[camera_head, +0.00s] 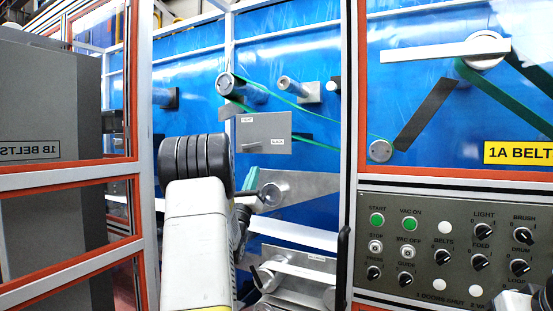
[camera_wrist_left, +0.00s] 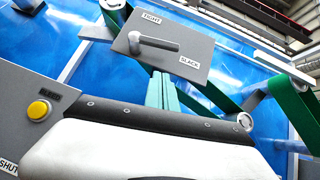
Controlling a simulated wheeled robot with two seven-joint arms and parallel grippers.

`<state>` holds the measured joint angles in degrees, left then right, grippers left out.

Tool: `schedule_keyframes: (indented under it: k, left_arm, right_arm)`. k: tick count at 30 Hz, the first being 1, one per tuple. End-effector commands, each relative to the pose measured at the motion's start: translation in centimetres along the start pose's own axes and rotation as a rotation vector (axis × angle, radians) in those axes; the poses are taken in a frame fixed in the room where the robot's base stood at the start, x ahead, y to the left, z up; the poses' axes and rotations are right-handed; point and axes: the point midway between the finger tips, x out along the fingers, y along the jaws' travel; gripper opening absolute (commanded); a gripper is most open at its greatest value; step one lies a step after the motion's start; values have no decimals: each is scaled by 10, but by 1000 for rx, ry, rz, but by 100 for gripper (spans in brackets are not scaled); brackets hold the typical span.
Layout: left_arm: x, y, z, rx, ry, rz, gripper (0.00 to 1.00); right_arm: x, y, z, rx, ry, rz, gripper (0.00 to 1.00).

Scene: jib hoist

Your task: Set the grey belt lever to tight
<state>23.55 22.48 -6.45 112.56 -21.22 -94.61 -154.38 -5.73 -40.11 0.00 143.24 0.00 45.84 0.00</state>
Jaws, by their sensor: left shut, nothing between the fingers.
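The grey belt lever (camera_wrist_left: 155,43) sits on a grey plate (camera_wrist_left: 205,48) in the left wrist view. Its handle points right, toward the side with the SLACK label; the TIGHT label is at the plate's upper left. In the head view the plate (camera_head: 275,125) hangs in the middle of the blue machine, with the small lever (camera_head: 250,148) at its lower left. My left gripper (camera_wrist_left: 162,78) has its teal fingers shut and empty, just below the plate in the picture, apart from the lever. In the head view its fingers (camera_head: 250,178) are partly hidden by my arm. My right gripper is not seen.
Rollers (camera_head: 230,85) with a green belt (camera_head: 300,105) are around the plate. A control panel (camera_head: 455,245) with buttons and knobs is at right. White and orange frame posts (camera_head: 352,130) border the opening. In the wrist view a yellow button (camera_wrist_left: 38,110) is at left.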

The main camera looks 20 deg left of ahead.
Motion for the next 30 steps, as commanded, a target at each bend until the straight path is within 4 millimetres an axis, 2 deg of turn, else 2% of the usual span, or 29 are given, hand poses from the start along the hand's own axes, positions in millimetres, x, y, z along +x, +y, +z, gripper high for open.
schedule_keyframes:
  k: [3, 9, 15, 25, 30]
  left_arm:
    - [25, 0, 1, 0, -3, 0, 0]
    - [44, 0, 22, 2, -2, 0, 0]
    - [51, 0, 28, 0, 1, 1, 0]
    - [51, 0, 28, -1, 1, 1, 0]
    - [53, 7, 30, -14, 0, 16, 0]
  right_arm:
    - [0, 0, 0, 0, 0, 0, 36]
    - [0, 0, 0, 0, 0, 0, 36]
    - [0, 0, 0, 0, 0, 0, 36]
    - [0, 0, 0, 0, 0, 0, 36]
    - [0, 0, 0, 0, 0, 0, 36]
